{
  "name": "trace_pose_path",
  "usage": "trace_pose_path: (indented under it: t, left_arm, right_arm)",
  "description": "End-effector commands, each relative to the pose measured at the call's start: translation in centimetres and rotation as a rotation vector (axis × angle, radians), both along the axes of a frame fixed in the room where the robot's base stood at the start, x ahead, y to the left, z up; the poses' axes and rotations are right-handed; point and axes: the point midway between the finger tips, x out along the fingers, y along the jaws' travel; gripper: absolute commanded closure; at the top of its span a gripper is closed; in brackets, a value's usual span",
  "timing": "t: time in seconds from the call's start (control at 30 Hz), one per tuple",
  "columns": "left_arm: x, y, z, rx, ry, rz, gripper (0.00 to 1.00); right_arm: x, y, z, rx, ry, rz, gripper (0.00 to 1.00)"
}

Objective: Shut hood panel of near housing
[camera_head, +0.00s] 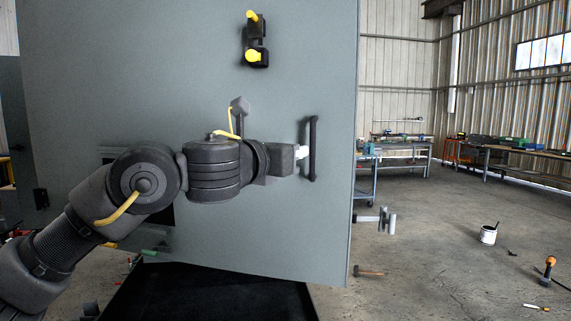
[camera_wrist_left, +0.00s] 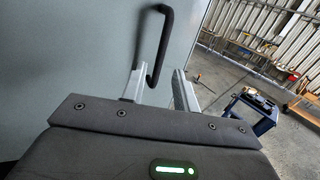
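The hood panel (camera_head: 290,230) is a large flat grey sheet filling the left and middle of the head view. A black bar handle (camera_head: 313,148) stands upright near its right edge. It also shows in the left wrist view (camera_wrist_left: 162,45). My left gripper (camera_head: 304,153) is at the handle, its fingers largely hidden by the wrist in the head view. In the left wrist view its two pale fingers (camera_wrist_left: 160,88) are spread apart, with the handle's lower end between them, closer to the left finger. The panel hides most of the housing. My right gripper is not in view.
A light grey metal piece (camera_head: 378,220) juts out past the panel's right edge; I cannot tell what it is. A hammer (camera_head: 368,271), a white paint can (camera_head: 488,235) and an orange-handled tool (camera_head: 549,270) are on the floor. Workbenches (camera_head: 520,151) stand behind, with open floor between.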

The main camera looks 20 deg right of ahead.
Motion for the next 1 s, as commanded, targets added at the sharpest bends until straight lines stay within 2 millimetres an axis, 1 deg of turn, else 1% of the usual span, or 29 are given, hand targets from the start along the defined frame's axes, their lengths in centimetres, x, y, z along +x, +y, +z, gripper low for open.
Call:
trace_pose_path:
  t: [0.03,0.13,0.43,0.57,0.6,0.67,0.77,0.87,0.9,0.97,1.0]
  left_arm:
    - [-0.3,0.5,-0.1,-0.001,-0.003,0.000,0.70]
    - [-0.6,1.0,-0.1,0.000,-0.002,0.000,0.70]
    - [-0.7,1.2,0.1,0.001,-0.001,0.001,0.70]
    - [-0.7,1.2,0.0,0.001,-0.001,0.001,0.70]
    - [-0.7,1.2,0.0,0.001,-0.001,0.001,0.70]
    - [-0.5,1.2,-0.1,-0.005,0.010,0.002,0.70]
    - [1.3,1.8,-1.2,-0.052,0.097,0.012,0.70]
    - [5.4,3.5,-4.3,-0.171,0.304,0.047,0.70]
    - [7.6,4.5,-6.4,-0.238,0.417,0.069,0.70]
    - [10.9,6.3,-10.4,-0.354,0.605,0.114,0.70]
    - [13.1,7.7,-13.7,-0.439,0.736,0.151,0.70]
  right_arm:
    - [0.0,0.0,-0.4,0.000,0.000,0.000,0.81]
    - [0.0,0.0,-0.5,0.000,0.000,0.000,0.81]
    - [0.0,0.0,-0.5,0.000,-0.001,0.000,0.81]
    - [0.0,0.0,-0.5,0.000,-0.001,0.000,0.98]
    - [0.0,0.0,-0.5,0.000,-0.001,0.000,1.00]
    - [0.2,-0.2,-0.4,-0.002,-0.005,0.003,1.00]
    - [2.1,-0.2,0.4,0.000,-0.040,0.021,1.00]
    - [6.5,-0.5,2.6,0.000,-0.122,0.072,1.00]
    - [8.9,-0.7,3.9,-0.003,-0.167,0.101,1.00]
    - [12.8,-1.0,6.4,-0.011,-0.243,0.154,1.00]
    - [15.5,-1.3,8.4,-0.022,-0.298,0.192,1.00]
